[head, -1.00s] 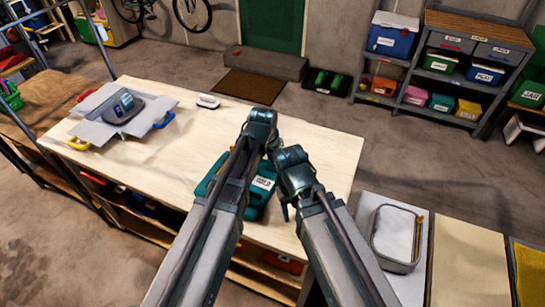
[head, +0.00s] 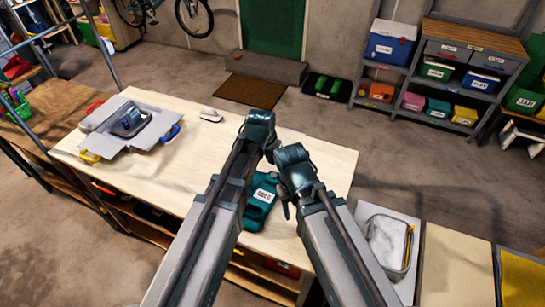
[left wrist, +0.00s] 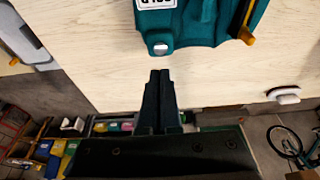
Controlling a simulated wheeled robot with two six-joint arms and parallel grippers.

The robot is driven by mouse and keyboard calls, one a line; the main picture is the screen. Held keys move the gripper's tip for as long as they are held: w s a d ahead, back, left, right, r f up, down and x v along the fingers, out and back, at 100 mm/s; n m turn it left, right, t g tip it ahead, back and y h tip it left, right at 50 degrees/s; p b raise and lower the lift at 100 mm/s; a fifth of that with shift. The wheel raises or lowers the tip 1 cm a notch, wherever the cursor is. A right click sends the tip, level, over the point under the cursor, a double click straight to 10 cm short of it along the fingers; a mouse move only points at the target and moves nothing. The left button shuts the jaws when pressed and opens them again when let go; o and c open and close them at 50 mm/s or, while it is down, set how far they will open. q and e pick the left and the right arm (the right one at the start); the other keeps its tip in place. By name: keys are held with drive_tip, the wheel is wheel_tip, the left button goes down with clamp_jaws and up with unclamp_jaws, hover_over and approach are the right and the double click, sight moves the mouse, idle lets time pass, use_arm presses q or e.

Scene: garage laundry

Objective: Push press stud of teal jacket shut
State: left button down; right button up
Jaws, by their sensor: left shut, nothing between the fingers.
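The teal jacket (head: 261,204) lies folded on the light wooden table, partly hidden behind my arms, with a white label on it. In the left wrist view the jacket (left wrist: 205,22) fills the top middle, and a silvery press stud (left wrist: 160,48) shows at its near edge. I cannot tell whether the stud is fastened. My left gripper (left wrist: 160,76) is shut and empty, its tips pointing at the stud with a small gap in the picture. In the head view its fingers are hidden by my arm. My right gripper's fingers do not show clearly.
The wooden table (head: 190,165) is mostly bare around the jacket. A grey-rimmed bin (head: 388,243) stands at the right.

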use_arm(q)
drive_tip(key=p+v, duration=0.3)
drive_tip(key=v, duration=0.2)
drive_tip(key=shift+p, duration=0.4)
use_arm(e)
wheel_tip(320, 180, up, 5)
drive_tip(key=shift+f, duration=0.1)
use_arm(q)
drive_tip(key=s+a+f+g+y+b, duration=0.1)
drive_tip(key=s+a+f+b, duration=0.1)
drive_tip(key=s, duration=0.6)
drive_tip(key=s+a+f+g+y+b, duration=0.1)
drive_tip(key=s+f+b, duration=0.3)
drive_tip(key=s, duration=0.5)
drive_tip(key=shift+s+a+f+n+g+y, duration=0.2)
drive_tip(key=shift+a+f+n+g+y, duration=0.15)
drive_tip(key=shift+a+g, duration=0.35)
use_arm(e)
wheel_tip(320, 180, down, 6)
